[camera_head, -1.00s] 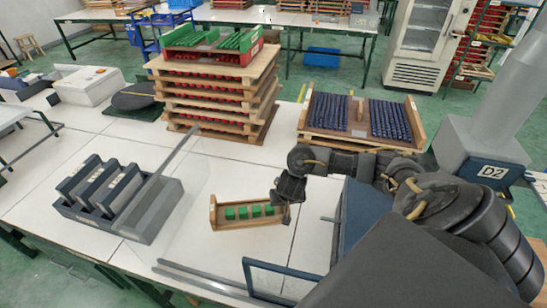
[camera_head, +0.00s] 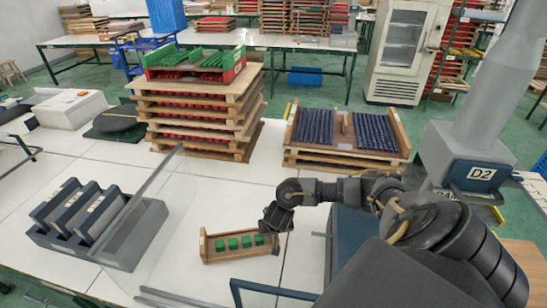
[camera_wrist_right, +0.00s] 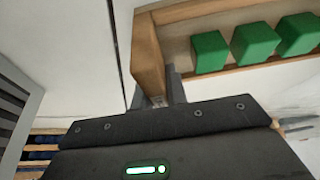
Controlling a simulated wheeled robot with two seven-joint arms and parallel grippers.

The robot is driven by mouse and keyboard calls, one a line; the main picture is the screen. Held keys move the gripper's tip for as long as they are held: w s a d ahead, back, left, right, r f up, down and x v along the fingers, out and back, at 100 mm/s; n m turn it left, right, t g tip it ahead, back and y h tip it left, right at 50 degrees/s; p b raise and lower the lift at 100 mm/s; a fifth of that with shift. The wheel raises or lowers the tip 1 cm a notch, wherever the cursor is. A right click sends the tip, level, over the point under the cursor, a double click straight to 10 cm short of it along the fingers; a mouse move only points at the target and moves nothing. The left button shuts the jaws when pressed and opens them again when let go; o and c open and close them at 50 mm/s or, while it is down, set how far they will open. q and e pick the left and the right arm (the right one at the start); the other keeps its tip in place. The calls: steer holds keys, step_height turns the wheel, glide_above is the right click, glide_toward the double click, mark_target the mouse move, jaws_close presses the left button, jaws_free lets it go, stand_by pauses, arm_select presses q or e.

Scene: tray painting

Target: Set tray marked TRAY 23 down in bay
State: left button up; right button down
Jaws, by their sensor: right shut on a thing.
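A small wooden tray (camera_head: 228,259) with several green blocks in a row is low over the white table in the head view. Whether it touches the table I cannot tell. My right gripper (camera_head: 272,226) is shut on the tray's right end. In the right wrist view, its fingers (camera_wrist_right: 158,88) grip the wooden end wall (camera_wrist_right: 147,52), with green blocks (camera_wrist_right: 256,41) beyond. No mark on the tray can be read, and no bay label is readable. My left gripper is not in view.
A grey rack (camera_head: 120,245) with upright dark folders stands left of the tray. A tall stack of wooden trays (camera_head: 200,118) and a tray of blue rods (camera_head: 345,130) stand behind. A blue frame (camera_head: 262,287) is in front.

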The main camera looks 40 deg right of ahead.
steer(key=c, duration=1.4)
jaws_free()
steer(key=shift+f, duration=0.1)
steer(key=shift+r, duration=0.2)
steer(key=p+v, duration=0.7)
steer(key=v, duration=0.5)
steer(key=shift+p, duration=0.3)
steer(key=shift+f, duration=0.15)
